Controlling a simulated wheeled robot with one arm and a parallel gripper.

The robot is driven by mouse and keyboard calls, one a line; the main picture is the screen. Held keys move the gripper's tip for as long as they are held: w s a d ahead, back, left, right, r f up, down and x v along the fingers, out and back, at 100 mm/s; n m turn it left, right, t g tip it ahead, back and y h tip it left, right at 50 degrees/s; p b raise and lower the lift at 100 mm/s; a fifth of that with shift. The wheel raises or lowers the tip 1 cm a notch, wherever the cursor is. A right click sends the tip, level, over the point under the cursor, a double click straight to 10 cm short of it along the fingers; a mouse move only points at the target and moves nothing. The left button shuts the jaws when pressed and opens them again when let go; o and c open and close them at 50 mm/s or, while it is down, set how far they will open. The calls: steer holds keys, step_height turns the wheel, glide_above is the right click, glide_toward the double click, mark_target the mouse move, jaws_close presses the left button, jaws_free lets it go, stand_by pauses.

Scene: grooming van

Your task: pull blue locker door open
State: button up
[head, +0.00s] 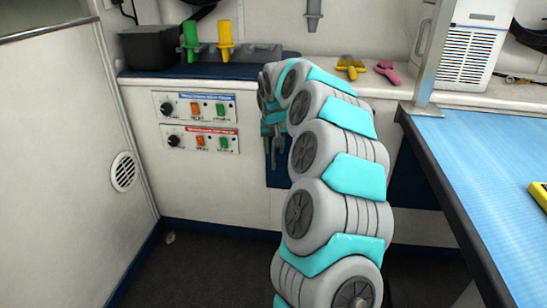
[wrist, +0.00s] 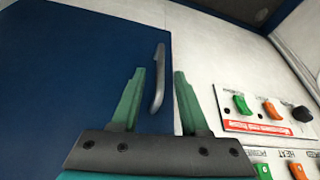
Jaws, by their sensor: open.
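The blue locker door (wrist: 70,80) fills the left of the wrist view and looks flush with the white cabinet front. Its grey bar handle (wrist: 158,80) stands upright near the door's right edge in that view. My gripper (wrist: 159,72) is open and empty, with a green finger to each side of the handle in the picture. I cannot tell whether the fingertips reach around the handle or stop short of it. In the head view, my gripper (head: 274,150) points down in front of the blue door (head: 279,177), which is largely hidden behind my arm.
Two control panels (head: 196,106) with knobs and switches sit left of the door in the head view. The counter above holds a black box (head: 146,47), green and yellow nozzles and clips. A blue-topped table (head: 480,160) stands at right.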

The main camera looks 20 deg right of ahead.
mark_target(273, 154)
steer(key=x, duration=0.5)
steer(key=shift+w+f, duration=0.1)
steer(key=shift+f, duration=0.05)
steer(key=shift+c, duration=0.4)
jaws_close()
steer(key=shift+a, duration=0.1)
stand_by(0.7)
